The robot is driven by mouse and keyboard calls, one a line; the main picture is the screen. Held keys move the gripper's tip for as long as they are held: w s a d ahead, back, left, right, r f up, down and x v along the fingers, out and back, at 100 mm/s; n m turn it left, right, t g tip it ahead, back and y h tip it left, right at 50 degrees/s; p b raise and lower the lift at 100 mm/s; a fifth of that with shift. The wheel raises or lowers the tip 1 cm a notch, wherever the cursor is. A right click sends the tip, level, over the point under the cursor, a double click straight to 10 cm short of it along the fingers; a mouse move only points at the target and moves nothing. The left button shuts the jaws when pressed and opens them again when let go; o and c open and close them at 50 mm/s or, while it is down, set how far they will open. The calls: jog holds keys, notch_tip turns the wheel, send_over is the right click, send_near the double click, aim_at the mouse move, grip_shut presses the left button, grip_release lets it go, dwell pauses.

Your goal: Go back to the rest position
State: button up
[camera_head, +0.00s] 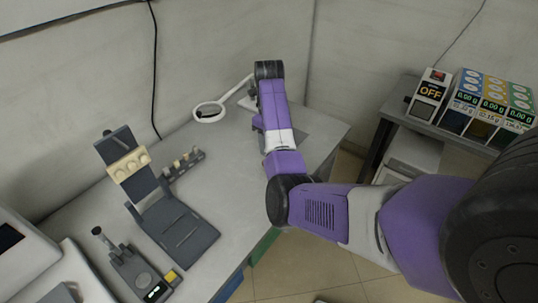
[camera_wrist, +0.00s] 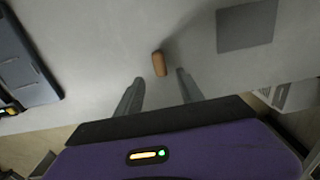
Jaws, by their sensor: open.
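My gripper (camera_wrist: 159,77) is open in the wrist view, its two grey fingers apart with nothing between them. A small orange-brown cylinder-like piece (camera_wrist: 158,63) lies on the grey table just beyond the fingertips, roughly midway between them. I cannot tell how high the fingers are above it. In the head view my purple arm reaches from the right over the table, and it hides the fingers and the brown piece.
The grey table (camera_head: 215,150) holds a dark stand with a cream bar (camera_head: 128,165), a small rack (camera_head: 183,163), a lever device (camera_head: 145,275) and a ring lamp (camera_head: 209,111). A grey square (camera_wrist: 246,26) lies nearby. A side table at right carries an OFF box (camera_head: 429,93) and coloured display boxes (camera_head: 490,105).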

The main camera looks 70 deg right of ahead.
jog(key=shift+r, duration=0.95)
